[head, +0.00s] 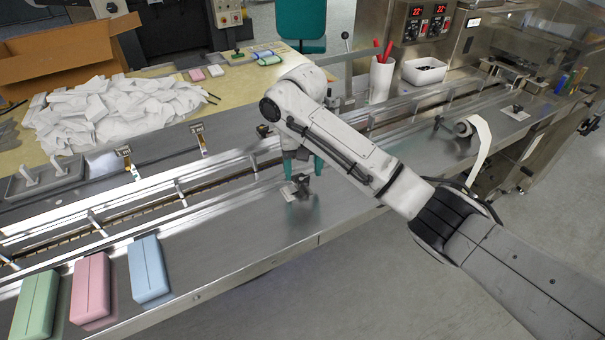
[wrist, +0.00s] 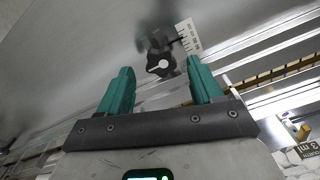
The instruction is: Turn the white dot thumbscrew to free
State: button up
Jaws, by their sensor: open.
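The white dot thumbscrew (wrist: 159,66) is a dark lobed knob with a white mark on its top, mounted by a white scale plate (wrist: 187,36). In the wrist view it sits between and just beyond the two teal fingertips, with a gap on both sides. My gripper (wrist: 160,76) is open and holds nothing. In the head view my gripper (head: 303,174) points down over the steel deck, with the dark knob (head: 301,184) under and between its fingers. The mark on the knob is too small to read there.
Green (head: 35,305), pink (head: 90,287) and blue (head: 150,268) blocks lie on the deck at the left. A metal rail (head: 165,188) runs behind the knob. Another dark fitting (head: 517,108) stands far right. Bare deck (head: 235,235) lies left of my gripper.

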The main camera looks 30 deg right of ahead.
jog(key=shift+f, duration=0.85)
jog(key=c, duration=1.1)
